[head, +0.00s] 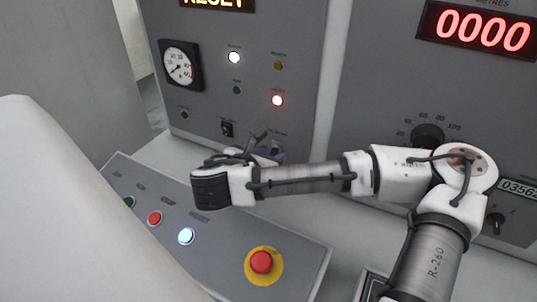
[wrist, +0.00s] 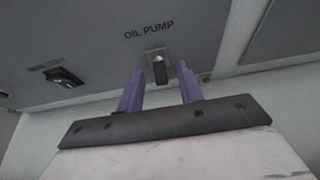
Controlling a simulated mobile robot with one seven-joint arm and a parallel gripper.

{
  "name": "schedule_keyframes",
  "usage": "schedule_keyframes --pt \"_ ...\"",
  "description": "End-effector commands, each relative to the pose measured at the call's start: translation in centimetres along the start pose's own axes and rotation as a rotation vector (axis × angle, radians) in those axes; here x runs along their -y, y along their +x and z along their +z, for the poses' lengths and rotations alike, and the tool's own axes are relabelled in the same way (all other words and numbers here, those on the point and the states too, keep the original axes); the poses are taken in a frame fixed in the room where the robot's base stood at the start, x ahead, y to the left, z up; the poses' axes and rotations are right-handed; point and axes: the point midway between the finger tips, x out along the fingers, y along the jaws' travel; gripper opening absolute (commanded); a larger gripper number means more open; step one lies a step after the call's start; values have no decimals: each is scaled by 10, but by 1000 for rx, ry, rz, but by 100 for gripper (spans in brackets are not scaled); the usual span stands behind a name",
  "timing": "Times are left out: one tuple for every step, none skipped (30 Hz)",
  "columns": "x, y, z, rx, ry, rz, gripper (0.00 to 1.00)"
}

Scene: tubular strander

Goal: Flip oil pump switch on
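My gripper (wrist: 159,77) has two purple fingers spread apart, one on each side of the switch in the picture. It is open and holds nothing. I cannot tell how far the fingertips are from the panel or whether they touch it. In the head view, my gripper (head: 270,150) is at the lower part of the grey panel. The arm and gripper largely hide the oil pump switch there.
Another dark switch (wrist: 64,77) sits left of the oil pump switch; it also shows in the head view (head: 227,129). Above are a gauge (head: 181,66) and lamps, white and red ones lit. A sloped console with a red mushroom button (head: 261,262) lies below my arm.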

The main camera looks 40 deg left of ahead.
Motion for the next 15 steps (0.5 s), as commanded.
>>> schedule_keyframes --pt "0 0 0 0 0 0 36" --pt "0 0 0 0 0 0 32" --pt "0 0 0 0 0 0 27" --pt "0 0 0 0 0 0 23" --pt "0 0 0 0 0 0 19" --pt "0 0 0 0 0 0 14" --pt "0 0 0 0 0 0 10" --pt "0 0 0 0 0 0 6" --pt "0 0 0 0 0 0 1" --pt "0 0 0 0 0 0 0" --pt "0 0 0 0 0 0 0" --pt "0 0 0 0 0 0 0" --pt "0 0 0 0 0 0 0" --pt "0 0 0 -1 1 0 0" --pt "0 -1 1 -4 1 -1 0"
